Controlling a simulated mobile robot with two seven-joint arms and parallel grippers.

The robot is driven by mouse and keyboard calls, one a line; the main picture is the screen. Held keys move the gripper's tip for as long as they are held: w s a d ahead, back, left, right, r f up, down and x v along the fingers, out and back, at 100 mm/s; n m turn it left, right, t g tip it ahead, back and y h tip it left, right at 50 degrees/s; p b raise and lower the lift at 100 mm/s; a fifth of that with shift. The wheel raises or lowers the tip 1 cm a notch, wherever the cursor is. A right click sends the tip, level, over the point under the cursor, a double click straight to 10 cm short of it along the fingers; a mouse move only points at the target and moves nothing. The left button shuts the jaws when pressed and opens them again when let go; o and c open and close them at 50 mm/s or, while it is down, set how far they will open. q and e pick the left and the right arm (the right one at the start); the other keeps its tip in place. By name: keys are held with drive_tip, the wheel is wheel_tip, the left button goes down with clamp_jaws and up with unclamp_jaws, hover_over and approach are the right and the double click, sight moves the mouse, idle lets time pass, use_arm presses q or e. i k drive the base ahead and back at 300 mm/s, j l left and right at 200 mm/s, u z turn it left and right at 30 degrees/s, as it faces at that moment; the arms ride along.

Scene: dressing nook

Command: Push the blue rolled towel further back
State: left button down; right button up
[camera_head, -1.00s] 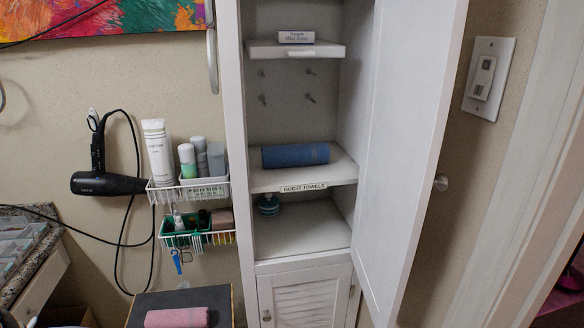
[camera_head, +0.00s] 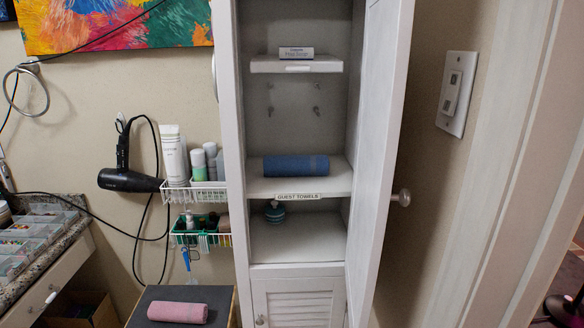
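The blue rolled towel (camera_head: 296,168) lies on its side across the middle shelf (camera_head: 318,186) of the open white cabinet. A "GUEST TOWELS" label (camera_head: 298,197) is on that shelf's front edge. Some bare shelf shows in front of the towel and to its right. Neither of my grippers is in the head view.
The cabinet door (camera_head: 382,150) stands open on the right. A small labelled box (camera_head: 296,52) sits on the upper shelf and a teal bottle (camera_head: 274,211) below. Wire baskets (camera_head: 194,193) hang left of the cabinet. A pink rolled towel (camera_head: 178,312) lies on a dark-topped stand (camera_head: 150,296).

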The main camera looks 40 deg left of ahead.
sight(279, 165)
drive_tip(key=i+l+u, duration=0.2)
drive_tip(key=l, duration=0.4)
drive_tip(key=l+u, duration=0.25)
drive_tip(key=l, duration=0.4)
